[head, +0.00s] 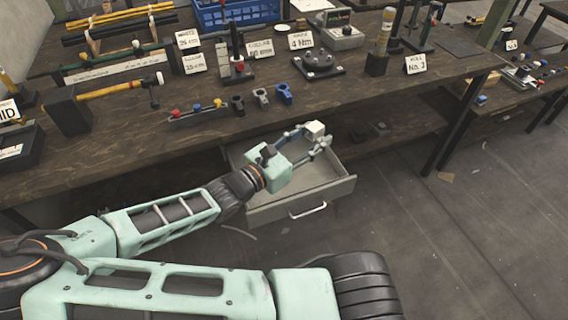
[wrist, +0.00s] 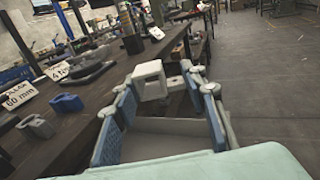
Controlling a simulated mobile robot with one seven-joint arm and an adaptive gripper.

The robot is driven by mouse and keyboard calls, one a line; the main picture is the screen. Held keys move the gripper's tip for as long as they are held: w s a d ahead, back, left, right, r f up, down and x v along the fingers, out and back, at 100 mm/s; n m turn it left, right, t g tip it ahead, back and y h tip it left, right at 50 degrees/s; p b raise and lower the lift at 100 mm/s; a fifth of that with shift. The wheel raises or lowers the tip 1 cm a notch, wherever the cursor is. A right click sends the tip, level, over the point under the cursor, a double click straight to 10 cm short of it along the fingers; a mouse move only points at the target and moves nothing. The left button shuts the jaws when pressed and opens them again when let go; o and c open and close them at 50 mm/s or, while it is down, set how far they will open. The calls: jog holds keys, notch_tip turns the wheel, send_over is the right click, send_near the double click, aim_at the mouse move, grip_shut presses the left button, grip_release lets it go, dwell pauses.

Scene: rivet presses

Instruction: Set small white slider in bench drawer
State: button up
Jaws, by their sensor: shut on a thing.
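The small white slider (head: 315,129) is a pale block held at the fingertips of my gripper (head: 308,139). In the wrist view the slider (wrist: 149,79) shows as a white block with an opening through it, between the two fingers of my gripper (wrist: 158,90). The bench drawer (head: 262,215) is pulled out under the bench. My gripper is above the drawer's inside, and the slider is apart from its floor. The part of the drawer I can see looks empty; my arm hides its left part.
The wooden bench top (head: 150,150) lies behind the drawer. A blue slider (head: 284,94), a grey slider (head: 262,98) and a dark slider (head: 238,105) stand near its front edge. A bench leg (head: 450,130) is to the right. The floor (head: 450,230) right of the drawer is mostly clear.

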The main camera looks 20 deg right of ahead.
jog(key=shift+w+a+f+b, duration=0.65)
jog(key=shift+a+f+b, duration=0.15)
jog(key=shift+a+f, duration=1.4)
jog(key=shift+w+a+f+b, duration=0.8)
jog(key=shift+a+f, duration=1.1)
jog(key=shift+a, duration=0.55)
jog(key=shift+w+a+f+b, duration=0.55)
jog(key=shift+a+f+b, duration=0.3)
jog(key=shift+a+f, duration=1.35)
jog(key=shift+a, duration=0.1)
jog(key=shift+f, duration=0.45)
jog(key=shift+t, duration=0.3)
jog(key=o, duration=1)
jog(key=shift+f, duration=0.1)
